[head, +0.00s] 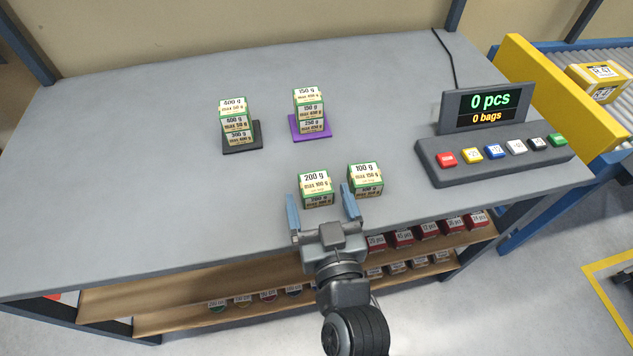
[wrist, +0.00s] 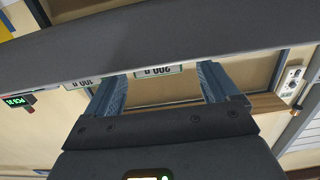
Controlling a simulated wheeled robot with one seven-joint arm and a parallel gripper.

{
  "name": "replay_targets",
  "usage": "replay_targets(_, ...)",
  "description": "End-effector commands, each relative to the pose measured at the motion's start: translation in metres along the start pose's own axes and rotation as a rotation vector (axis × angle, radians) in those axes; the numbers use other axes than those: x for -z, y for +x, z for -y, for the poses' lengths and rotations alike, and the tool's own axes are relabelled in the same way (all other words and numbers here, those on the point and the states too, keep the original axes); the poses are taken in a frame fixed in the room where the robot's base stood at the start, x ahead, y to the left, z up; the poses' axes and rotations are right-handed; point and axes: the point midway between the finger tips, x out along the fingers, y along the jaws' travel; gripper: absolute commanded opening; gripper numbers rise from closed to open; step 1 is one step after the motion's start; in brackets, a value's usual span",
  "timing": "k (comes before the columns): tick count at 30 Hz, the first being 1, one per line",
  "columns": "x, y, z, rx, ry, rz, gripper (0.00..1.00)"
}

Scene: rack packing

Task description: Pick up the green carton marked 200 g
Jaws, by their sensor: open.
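The green carton marked 200 g (head: 316,187) stands near the table's front edge, with a pale label reading "200 g, max 100 g" on top. My gripper (head: 320,193) is open just in front of it, one blue finger toward each side. I cannot tell whether either finger touches it. In the wrist view, the 200 g label (wrist: 158,70) appears upside down between the two spread fingers, and my gripper (wrist: 163,76) holds nothing.
A similar carton marked 100 g (head: 365,177) stands close right of my right finger. Stacked cartons stand on a black mat (head: 241,150) and a purple mat (head: 326,133) behind. A button panel with a display (head: 488,102) is at right. The table's left side is clear.

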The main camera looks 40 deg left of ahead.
Motion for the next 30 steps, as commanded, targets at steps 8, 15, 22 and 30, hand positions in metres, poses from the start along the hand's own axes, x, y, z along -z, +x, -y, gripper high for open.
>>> replay_targets(8,0.000,0.031,-0.001,0.000,0.001,-0.001,0.88)
replay_targets(15,-0.001,0.059,-0.002,-0.001,0.001,-0.001,0.88)
replay_targets(22,-0.002,0.062,-0.002,-0.002,0.000,0.000,0.88)
replay_targets(30,-0.002,0.062,-0.002,-0.002,0.000,0.000,0.69)
